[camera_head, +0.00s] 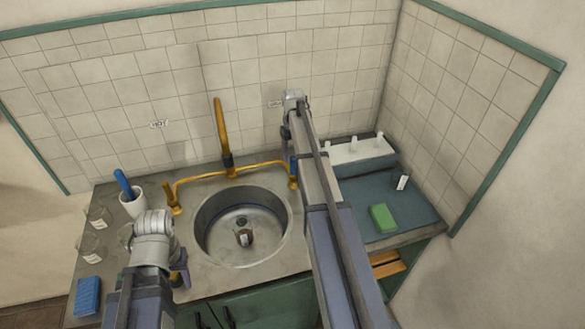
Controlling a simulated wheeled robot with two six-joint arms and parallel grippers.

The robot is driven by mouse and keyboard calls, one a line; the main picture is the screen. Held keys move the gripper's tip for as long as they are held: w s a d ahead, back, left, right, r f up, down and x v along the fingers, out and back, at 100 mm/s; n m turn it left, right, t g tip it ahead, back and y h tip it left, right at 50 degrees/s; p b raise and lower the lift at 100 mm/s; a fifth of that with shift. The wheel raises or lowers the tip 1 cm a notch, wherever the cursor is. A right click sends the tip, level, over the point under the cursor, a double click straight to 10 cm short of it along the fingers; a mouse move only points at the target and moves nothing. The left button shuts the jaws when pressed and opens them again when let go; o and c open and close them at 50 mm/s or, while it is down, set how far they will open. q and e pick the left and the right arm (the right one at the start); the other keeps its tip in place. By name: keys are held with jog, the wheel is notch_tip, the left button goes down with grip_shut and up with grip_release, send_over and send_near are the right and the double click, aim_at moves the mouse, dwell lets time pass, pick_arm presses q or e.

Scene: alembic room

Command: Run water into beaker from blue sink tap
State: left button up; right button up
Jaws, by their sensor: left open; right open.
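A small dark beaker with a pale label (244,238) stands in the round metal sink (212,236), near the drain. The brass spout (221,125) rises behind the basin. The blue tap (293,165) is on the right end of the brass pipe, just left of my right arm. My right gripper (286,132) is open and empty above and behind the blue tap, partly hidden by its arm. My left gripper (182,268) is open and empty at the sink's left edge, apart from the beaker, and its fingertips are hard to make out.
Clear glass beakers (99,214), a white cup with a blue tool (134,204) and a blue block (88,296) stand on the left counter. A green sponge (383,218) lies on the dark right tray, with a white rack (358,152) behind. A tiled wall closes the back.

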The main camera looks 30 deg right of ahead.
aim_at(293, 174)
notch_tip(293, 174, down, 8)
jog(key=b, duration=0.7)
jog(key=shift+r, duration=0.2)
jog(key=shift+s+a+r, duration=0.1)
grip_shut()
jog(key=shift+s+a, duration=0.1)
dwell(0.8)
